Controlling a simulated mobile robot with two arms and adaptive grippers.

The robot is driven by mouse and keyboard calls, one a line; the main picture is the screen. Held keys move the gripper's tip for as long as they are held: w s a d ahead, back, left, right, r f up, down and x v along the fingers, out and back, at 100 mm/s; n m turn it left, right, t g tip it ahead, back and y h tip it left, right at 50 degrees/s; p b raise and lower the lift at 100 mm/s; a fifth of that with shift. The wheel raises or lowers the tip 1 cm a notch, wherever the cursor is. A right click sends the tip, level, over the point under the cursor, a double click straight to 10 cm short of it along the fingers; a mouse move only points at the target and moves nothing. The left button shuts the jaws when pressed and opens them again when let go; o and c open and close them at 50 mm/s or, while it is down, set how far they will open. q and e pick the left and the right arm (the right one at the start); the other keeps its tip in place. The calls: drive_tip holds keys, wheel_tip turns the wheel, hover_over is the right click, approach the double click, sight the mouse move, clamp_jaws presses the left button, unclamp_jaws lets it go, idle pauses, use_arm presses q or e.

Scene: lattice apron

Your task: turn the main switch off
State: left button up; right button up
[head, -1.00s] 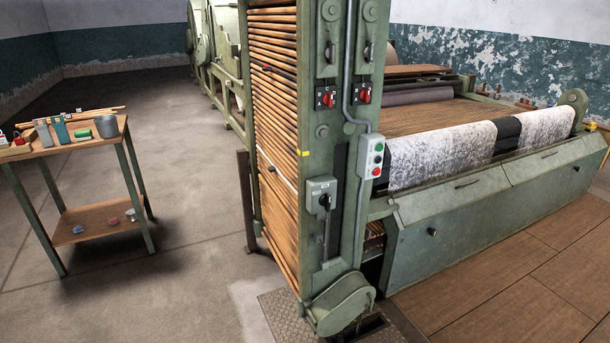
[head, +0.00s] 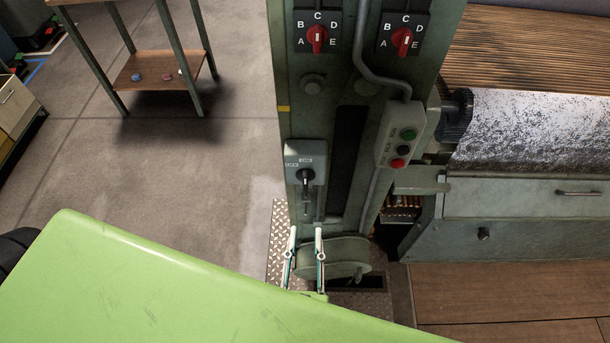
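The main switch appears to be the grey box (head: 306,162) with a black rotary handle (head: 306,176) on the front of the green machine post. The handle looks upright; labels sit above it and to its left, too small to read surely. My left gripper (head: 306,231) is just below the box, with its two thin white fingers pointing up. They are apart with nothing between them. The gripper does not appear to touch the switch. The large green arm link in front is mine and hides the gripper's base. My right gripper is not in view.
Two red selector knobs (head: 317,38) (head: 402,40) with letters A to E sit higher on the post. A push-button box (head: 401,134) and a grey conduit (head: 375,75) are right of the switch. A round housing (head: 345,258) is behind the fingers.

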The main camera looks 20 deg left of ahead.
use_arm(q)
drive_tip(key=p, duration=0.2)
approach(305, 180)
drive_tip(key=w, duration=0.1)
drive_tip(key=shift+y, duration=0.3)
drive_tip(key=x, duration=0.7)
drive_tip(key=shift+d+r+p, duration=0.1)
drive_tip(key=shift+p, duration=0.2)
drive_tip(key=shift+x, duration=0.8)
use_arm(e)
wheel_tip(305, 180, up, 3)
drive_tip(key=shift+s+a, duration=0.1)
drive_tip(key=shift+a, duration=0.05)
use_arm(q)
drive_tip(key=shift+c, duration=0.4)
drive_tip(key=shift+s, duration=0.1)
clamp_jaws()
